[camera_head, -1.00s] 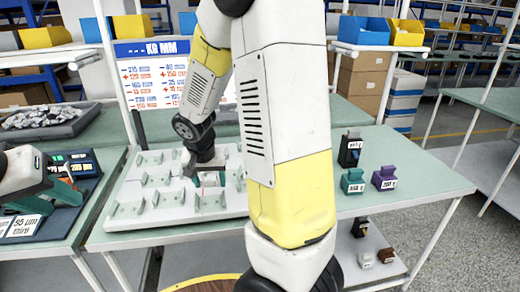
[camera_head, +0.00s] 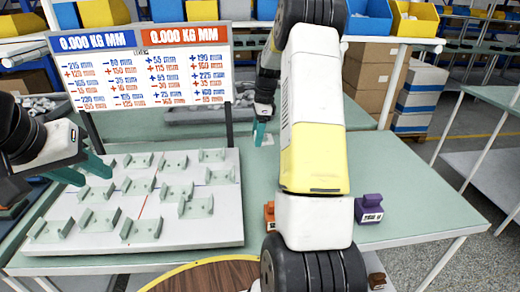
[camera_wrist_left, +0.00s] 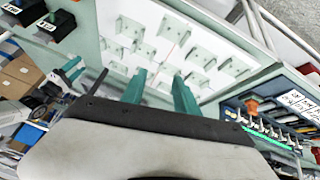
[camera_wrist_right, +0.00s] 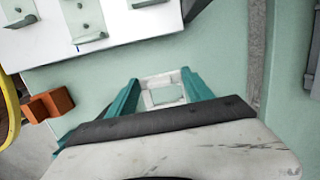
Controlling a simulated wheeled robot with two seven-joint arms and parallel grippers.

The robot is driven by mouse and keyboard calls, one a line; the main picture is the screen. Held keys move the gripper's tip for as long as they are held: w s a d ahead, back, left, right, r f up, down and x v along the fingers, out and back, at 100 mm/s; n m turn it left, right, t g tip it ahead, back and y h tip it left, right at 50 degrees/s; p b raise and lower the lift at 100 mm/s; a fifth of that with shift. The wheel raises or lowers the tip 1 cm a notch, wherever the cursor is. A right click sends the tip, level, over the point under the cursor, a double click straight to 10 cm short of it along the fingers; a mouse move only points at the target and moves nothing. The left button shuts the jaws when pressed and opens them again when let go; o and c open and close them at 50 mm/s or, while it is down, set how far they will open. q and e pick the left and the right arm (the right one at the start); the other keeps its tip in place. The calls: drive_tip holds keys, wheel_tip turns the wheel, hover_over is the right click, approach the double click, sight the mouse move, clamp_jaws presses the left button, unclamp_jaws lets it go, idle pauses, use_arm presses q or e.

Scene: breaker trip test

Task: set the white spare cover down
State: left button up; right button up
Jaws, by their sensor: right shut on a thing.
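The white spare cover (camera_wrist_right: 165,92) is a small square frame between the fingers of my right gripper (camera_wrist_right: 162,88), which is shut on it. In the head view my right gripper (camera_head: 261,132) points down over the green table right of the pegboard, with the cover (camera_head: 268,140) at its fingertips. I cannot tell whether the cover touches the table. My left gripper (camera_head: 84,170) is over the left edge of the pegboard; its fingers stand apart and empty, as the left wrist view (camera_wrist_left: 160,90) also shows.
The white pegboard (camera_head: 230,232) carries several pale green holders. A number sign (camera_head: 145,70) stands behind it. An orange-brown block (camera_wrist_right: 50,105) and a purple block (camera_head: 370,208) stand at the table's front right. The green table (camera_head: 400,180) is bare around the purple block.

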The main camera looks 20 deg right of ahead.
drive_tip(key=shift+w+d+f, duration=0.1)
drive_tip(key=shift+w+d, duration=0.1)
drive_tip(key=shift+d, duration=0.1)
hover_over(258, 163)
drive_tip(key=f, duration=0.6)
drive_tip(key=shift+d, duration=0.4)
drive_tip(key=shift+f, duration=1.85)
drive_tip(key=shift+f, duration=0.1)
drive_tip(key=o, duration=1.5)
